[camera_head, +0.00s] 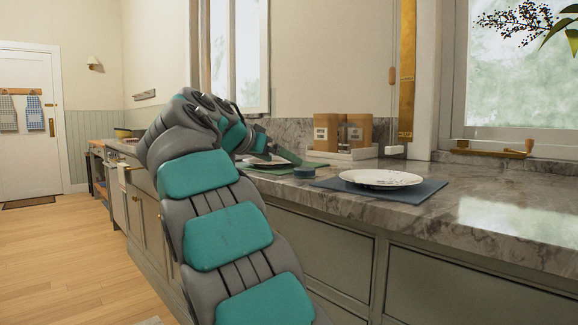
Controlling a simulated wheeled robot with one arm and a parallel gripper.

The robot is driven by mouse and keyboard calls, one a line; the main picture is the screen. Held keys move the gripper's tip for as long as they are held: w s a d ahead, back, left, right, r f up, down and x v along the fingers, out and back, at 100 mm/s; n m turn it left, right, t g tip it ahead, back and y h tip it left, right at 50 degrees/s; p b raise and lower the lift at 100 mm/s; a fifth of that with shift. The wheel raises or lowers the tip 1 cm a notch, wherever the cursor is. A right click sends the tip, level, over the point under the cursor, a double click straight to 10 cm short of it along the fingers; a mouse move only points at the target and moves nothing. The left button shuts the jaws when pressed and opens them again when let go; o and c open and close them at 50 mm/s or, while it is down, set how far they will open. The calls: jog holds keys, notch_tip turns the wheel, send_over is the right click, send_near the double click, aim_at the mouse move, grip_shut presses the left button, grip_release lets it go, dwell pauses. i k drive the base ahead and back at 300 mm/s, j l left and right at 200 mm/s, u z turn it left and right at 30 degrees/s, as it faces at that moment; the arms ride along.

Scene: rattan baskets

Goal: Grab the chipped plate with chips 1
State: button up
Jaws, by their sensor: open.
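A white plate (380,178) with dark specks along its rim lies flat on a blue-grey mat on the marble counter, right of centre. Whether the specks are chips in the rim or a pattern, I cannot tell. My arm rises from the bottom and bends over toward the counter.
The blue-grey mat (425,191) lies near the counter's front edge. Brown packages (342,132) stand behind on a light tray. Bare marble (480,215) is clear at right.

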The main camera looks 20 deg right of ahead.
aim_at(277, 161)
jog(key=i+j, duration=0.2)
jog(key=j, duration=0.2)
jog(key=i+j, duration=0.2)
jog(key=j, duration=0.15)
jog(key=i+j, duration=0.2)
jog(key=j, duration=0.2)
jog(key=i+j+z, duration=0.1)
jog(key=i+j, duration=0.15)
jog(key=j, duration=0.1)
